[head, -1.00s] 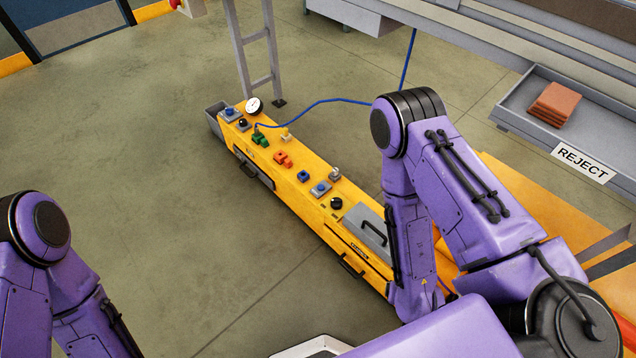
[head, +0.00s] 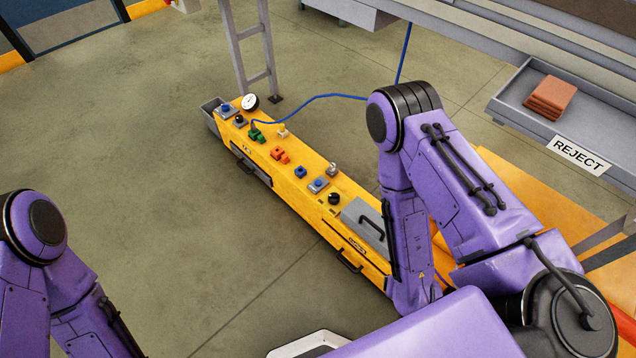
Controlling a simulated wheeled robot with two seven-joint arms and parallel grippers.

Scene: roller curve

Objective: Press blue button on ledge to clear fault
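The yellow ledge (head: 318,218) runs diagonally across the middle of the head view. Three blue buttons show on its top: one on a grey box (head: 226,107) at the far end, a small one (head: 300,171) near the middle, and one on a grey box (head: 318,184) just nearer. The frames do not tell which one the task means. My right arm reaches down beside the ledge's near end, and its gripper is hidden. My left arm is at the lower left, apart from the ledge, with its gripper out of view.
The ledge also carries a gauge (head: 249,102), green (head: 256,135) and orange (head: 280,154) fittings, a black knob (head: 334,198) and a grey handled lid (head: 365,224). A blue hose (head: 330,96) rises from it. A REJECT tray (head: 508,104) stands right. Floor left is clear.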

